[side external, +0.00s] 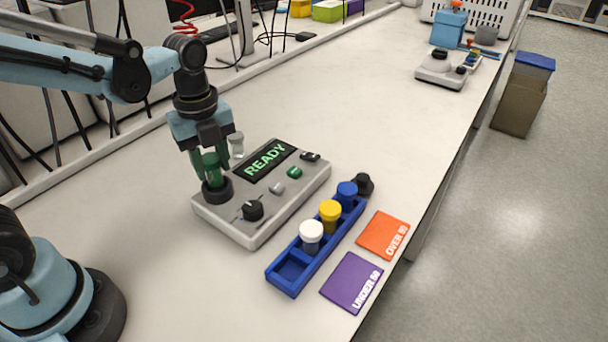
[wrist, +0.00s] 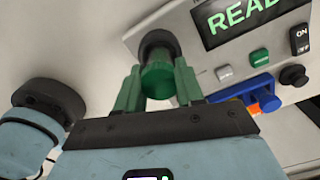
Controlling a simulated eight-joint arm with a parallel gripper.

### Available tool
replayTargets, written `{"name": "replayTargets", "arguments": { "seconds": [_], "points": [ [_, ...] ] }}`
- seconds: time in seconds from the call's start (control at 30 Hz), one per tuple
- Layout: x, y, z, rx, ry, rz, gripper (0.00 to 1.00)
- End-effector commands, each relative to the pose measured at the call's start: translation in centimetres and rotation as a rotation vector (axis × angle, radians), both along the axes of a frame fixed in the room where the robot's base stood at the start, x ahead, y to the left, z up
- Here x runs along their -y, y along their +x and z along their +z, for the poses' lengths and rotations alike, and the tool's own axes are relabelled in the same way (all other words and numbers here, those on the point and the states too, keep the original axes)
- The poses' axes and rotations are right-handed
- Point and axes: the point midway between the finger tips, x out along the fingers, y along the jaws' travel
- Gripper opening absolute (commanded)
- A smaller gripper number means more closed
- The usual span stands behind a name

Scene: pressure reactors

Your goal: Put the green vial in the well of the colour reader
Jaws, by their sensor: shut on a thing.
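The green vial (side external: 211,165) is upright between the green fingers of my gripper (side external: 209,168), which is shut on it. In the wrist view the green vial (wrist: 158,80) shows between the fingertips of my gripper (wrist: 157,85). The colour reader (side external: 290,199) is a grey box with a screen reading READY. Its black round well (side external: 217,190) is directly under the vial, at the reader's left end. The vial's lower end meets or enters the well; the exact depth is hidden. The well also shows in the wrist view (wrist: 158,40).
A blue rack (side external: 283,278) with white (side external: 311,231), yellow (side external: 330,210) and blue (side external: 347,190) capped vials stands right of the reader. Orange (side external: 384,236) and purple (side external: 352,283) cards lie beyond it. A clear object (side external: 237,144) stands behind the reader. The table's far middle is clear.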

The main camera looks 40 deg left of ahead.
Motion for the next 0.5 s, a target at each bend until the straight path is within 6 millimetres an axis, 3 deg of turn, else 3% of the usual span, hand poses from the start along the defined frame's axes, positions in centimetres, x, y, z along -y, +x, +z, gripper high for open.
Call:
{"name": "replayTargets", "arguments": {
  "seconds": [0.5],
  "points": [
    [0.0, 0.0, -1.8, 0.000, 0.000, 0.000, 0.08]
  ]
}}
